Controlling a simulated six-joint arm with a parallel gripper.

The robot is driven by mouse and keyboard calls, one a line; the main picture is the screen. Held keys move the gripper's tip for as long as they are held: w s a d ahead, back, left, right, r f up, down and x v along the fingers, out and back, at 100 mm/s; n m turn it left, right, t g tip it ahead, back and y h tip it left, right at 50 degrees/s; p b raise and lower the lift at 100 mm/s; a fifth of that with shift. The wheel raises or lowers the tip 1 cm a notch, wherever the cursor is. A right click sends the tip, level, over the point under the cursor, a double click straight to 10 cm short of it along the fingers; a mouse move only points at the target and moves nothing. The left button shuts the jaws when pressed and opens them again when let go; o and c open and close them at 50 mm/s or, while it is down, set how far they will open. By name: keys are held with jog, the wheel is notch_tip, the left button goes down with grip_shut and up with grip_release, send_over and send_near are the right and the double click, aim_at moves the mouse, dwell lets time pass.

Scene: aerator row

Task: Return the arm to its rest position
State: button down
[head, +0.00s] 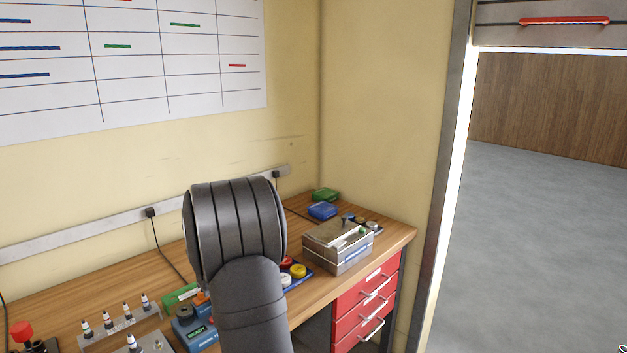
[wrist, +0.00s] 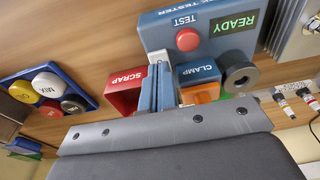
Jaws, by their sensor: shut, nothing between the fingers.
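My gripper (wrist: 159,72) is shut and empty in the wrist view, its two slim fingers together. It points toward the blue tester (wrist: 205,42), which has a red TEST button (wrist: 188,40) and a green READY display (wrist: 234,22). The fingers overlap the view between the red SCRAP bin (wrist: 123,97) and the CLAMP part with its orange piece (wrist: 200,93). I cannot tell the gap to them. In the head view my dark arm rises over the bench and hides my gripper; part of the tester (head: 190,330) shows beside it.
A rack of small bottle-like pieces (head: 120,330) stands left of the tester. A tray of coloured buttons (wrist: 48,90), one marked MIX, lies beyond the bin. A metal box (head: 338,247) stands at the bench's right. The wall and power strip (head: 100,228) are behind.

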notch_tip(320, 180, up, 16)
jog(key=s+d+t+y, duration=0.1)
jog(key=s+d, duration=0.2)
jog(key=shift+a+x, duration=0.1)
jog(key=shift+x, duration=1.1)
jog(key=shift+a+x, duration=0.15)
jog(key=shift+x, duration=1.05)
jog(key=shift+w, duration=0.15)
